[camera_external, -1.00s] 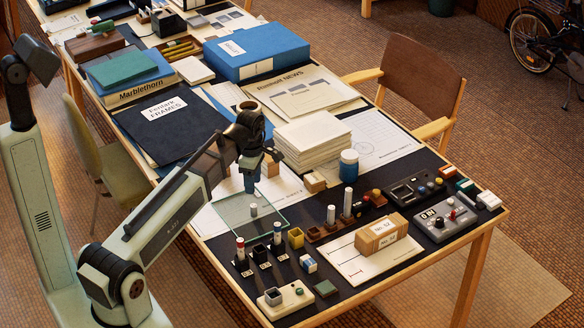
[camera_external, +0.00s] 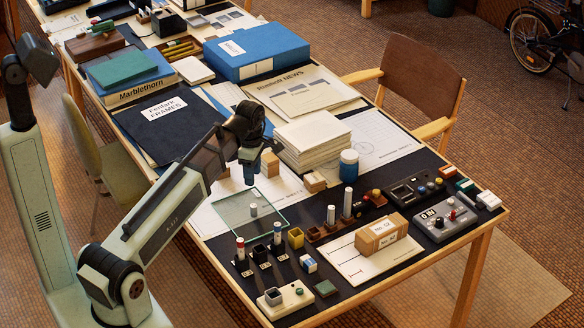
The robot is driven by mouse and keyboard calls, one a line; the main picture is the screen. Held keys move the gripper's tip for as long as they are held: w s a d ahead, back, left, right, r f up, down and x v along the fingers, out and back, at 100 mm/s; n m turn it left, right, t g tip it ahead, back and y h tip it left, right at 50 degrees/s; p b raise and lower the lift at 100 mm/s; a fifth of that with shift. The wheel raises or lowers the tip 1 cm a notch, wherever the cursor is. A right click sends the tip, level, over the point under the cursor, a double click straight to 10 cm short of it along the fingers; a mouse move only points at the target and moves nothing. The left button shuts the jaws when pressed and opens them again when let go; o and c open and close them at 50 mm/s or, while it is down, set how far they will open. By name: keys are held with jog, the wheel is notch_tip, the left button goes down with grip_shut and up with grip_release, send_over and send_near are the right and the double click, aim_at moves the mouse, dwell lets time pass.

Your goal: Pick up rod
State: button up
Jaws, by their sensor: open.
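A short pale rod (camera_external: 253,210) stands upright on a clear glass plate (camera_external: 232,212) near the middle of the desk. My gripper (camera_external: 249,182) is open and points down above the plate, a little above the rod and apart from it. The two separate fingers are too small to make out.
A wooden block (camera_external: 270,165) stands just behind my gripper, with a paper stack (camera_external: 312,140) and a blue-white jar (camera_external: 348,164) to the right.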

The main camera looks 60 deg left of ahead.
aim_at(331, 213)
jog(key=w+d+f+m+h, duration=0.1)
jog(key=w+f+h, duration=0.1)
jog(key=w+d+f+h, duration=0.2)
jog(key=f+h, duration=0.1)
jog(key=w+d+f+m+t+h, duration=0.1)
jog(key=w+d+f+h, duration=0.1)
jog(key=shift+f+m, duration=0.3)
jog(key=shift+f, duration=0.05)
jog(key=w+f+t+h, duration=0.1)
jog(key=h, duration=0.1)
jog(key=w+f+m+h, duration=0.1)
jog(key=w+h, duration=0.1)
jog(key=h, duration=0.1)
jog(key=w+f+t+h, duration=0.1)
jog(key=h, duration=0.1)
jog(key=shift+w+d+m+t+h, duration=0.25)
jog(key=shift+w+m+t+h, duration=0.05)
jog(key=shift+w+h, duration=0.1)
jog(key=shift+w+a+f+t+h, duration=0.1)
jog(key=shift+w+a+t+h, duration=0.2)
jog(key=shift+t+h, duration=0.25)
jog(key=shift+w+a+f+t+h, duration=0.1)
jog(key=shift+w+a+t+h, duration=0.1)
jog(key=shift+a+t+h, duration=0.35)
jog(key=shift+x, duration=7)
jog(key=shift+s, duration=0.1)
grip_shut()
